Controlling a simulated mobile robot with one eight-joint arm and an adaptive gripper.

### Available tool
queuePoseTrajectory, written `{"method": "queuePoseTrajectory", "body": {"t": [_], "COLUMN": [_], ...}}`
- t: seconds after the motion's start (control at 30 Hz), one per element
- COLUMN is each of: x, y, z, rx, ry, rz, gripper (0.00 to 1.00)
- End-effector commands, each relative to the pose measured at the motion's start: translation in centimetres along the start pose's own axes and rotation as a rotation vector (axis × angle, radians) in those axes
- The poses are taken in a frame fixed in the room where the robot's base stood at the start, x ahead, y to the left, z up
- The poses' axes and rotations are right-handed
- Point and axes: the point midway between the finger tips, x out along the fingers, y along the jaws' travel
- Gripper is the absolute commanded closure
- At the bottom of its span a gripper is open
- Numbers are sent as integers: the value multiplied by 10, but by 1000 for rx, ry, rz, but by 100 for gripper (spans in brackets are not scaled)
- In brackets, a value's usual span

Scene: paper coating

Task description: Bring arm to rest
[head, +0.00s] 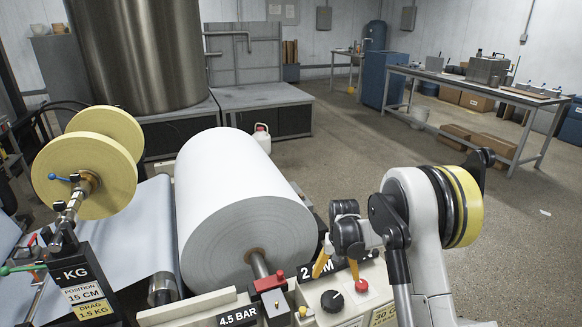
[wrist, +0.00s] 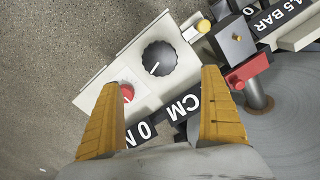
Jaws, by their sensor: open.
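My gripper (head: 337,268) is open and empty at the lower right of the head view, with my arm bent above the machine's control panel (head: 345,315). In the wrist view its two yellow fingers (wrist: 160,80) are spread wide, with nothing between them but the panel below. The panel carries a black knob (head: 332,300) and a red button (head: 361,287). Both show in the wrist view, the black knob (wrist: 159,58) beyond the fingertips and the red button (wrist: 127,92) near the left finger. I cannot tell whether a finger touches the panel.
A large white paper roll (head: 225,200) stands left of my gripper. A red clamp block (head: 268,282) is at its shaft end. Yellow discs (head: 85,165) are at the far left. A workbench (head: 450,78) stands at the back right. The floor (head: 350,150) between is open.

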Motion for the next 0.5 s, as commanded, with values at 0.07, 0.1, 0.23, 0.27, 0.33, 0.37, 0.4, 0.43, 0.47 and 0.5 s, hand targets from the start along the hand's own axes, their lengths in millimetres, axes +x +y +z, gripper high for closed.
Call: {"method": "queuePoseTrajectory", "body": {"t": [0.07,0.1,0.23,0.27,0.33,0.37,0.4,0.43,0.47,0.5], "x": [-26,-43,-108,-122,-153,-165,-181,-192,-202,-214], "y": [1,2,5,6,9,10,12,13,15,17], "z": [5,9,30,36,52,60,71,80,88,101], "rx": [-6,-11,-30,-35,-46,-51,-58,-62,-66,-73], "ry": [22,39,108,127,166,184,206,224,241,264], "rz": [-4,-6,-17,-19,-24,-26,-29,-31,-32,-35], "gripper": [7,7,7,7,7,7,7,7,7,7]}}
